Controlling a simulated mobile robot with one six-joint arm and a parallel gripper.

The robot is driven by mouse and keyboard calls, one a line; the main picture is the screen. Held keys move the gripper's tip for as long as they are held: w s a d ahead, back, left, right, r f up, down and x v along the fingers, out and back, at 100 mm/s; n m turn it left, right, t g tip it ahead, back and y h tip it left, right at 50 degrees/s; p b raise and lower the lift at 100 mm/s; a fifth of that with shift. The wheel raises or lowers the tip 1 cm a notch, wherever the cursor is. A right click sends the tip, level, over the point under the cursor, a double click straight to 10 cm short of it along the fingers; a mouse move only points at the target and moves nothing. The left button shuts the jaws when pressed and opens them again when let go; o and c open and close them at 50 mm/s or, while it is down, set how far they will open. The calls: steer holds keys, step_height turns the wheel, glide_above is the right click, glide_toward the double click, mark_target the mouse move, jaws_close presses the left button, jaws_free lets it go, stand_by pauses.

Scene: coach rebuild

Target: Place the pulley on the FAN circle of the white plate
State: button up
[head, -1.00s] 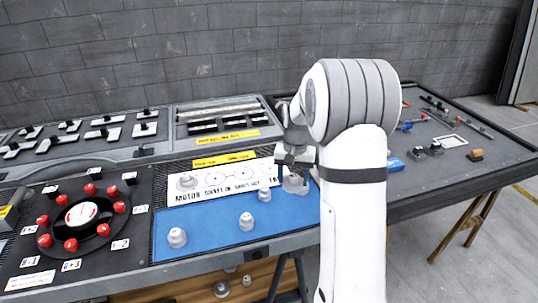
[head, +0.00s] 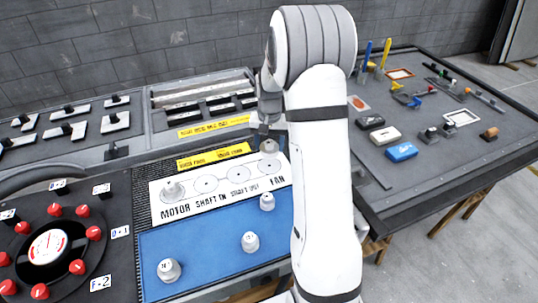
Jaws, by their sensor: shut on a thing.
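The white plate (head: 220,200) lies at the back of the blue mat and bears a row of circles. The words MOTOR, SHAFT IN, SHAFT OUT and FAN run along its front edge. A grey pulley (head: 172,190) stands on the MOTOR end. My gripper (head: 269,136) is shut on another grey pulley (head: 269,147), held over the back edge of the plate's FAN end. The gap beneath it is hard to judge. The FAN circle (head: 272,168) shows in front of and below it, bare. My arm hides the area just to the right.
Three more grey pulleys stand on the blue mat (head: 200,243): front left (head: 168,270), middle (head: 250,241) and near the FAN label (head: 267,201). Yellow label strips (head: 213,156) and a slotted rack (head: 205,95) lie behind. A red-knobbed dial (head: 48,245) is at left.

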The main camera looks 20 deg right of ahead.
mark_target(269, 165)
steer(key=shift+f, duration=0.95)
steer(key=shift+f+p, duration=0.3)
steer(key=shift+f, duration=1.55)
steer(key=shift+f, duration=0.2)
steer(key=o, duration=1.1)
steer(key=shift+r, duration=0.1)
